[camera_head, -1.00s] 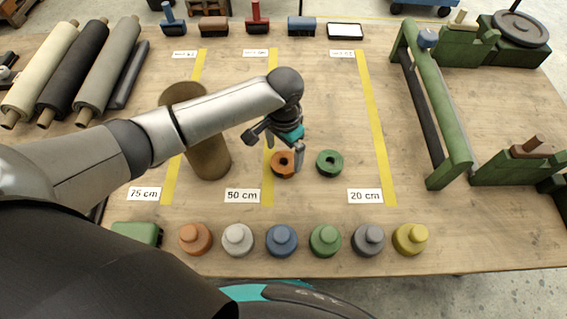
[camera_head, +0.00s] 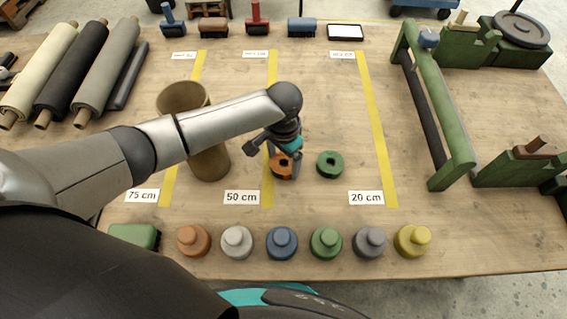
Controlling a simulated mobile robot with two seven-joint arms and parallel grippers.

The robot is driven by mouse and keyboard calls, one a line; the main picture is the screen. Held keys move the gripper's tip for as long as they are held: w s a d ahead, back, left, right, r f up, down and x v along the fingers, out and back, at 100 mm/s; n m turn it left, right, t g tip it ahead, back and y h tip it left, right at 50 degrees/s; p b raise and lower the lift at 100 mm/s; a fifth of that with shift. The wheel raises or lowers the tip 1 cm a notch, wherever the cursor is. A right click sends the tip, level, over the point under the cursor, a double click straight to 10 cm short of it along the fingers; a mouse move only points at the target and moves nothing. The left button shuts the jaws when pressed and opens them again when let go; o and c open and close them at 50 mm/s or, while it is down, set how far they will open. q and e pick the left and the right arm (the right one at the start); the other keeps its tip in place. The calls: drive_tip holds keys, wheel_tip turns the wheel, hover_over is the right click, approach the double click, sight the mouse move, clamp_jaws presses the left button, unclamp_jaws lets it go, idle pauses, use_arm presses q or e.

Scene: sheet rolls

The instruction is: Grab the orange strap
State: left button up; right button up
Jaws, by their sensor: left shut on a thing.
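The orange strap (camera_head: 281,172) is a small rolled ring with a dark centre hole, on the wooden table beside the middle yellow line. My left gripper (camera_head: 284,165) is over it from above, its fingers down at the ring and shut on it. The fingers hide part of the ring. I cannot tell whether the strap is off the table. A green strap roll (camera_head: 329,164) lies just to its right, apart from it. My right gripper is not in view.
Several round knobbed weights, such as the blue one (camera_head: 282,243), line the front edge. A brown cylinder (camera_head: 208,160) stands left, partly behind my arm. A green frame (camera_head: 444,120) stands right. Sheet rolls (camera_head: 108,70) lie at the back left.

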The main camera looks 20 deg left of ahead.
use_arm(q)
drive_tip(key=shift+c, duration=0.9)
drive_tip(key=shift+r, duration=0.15)
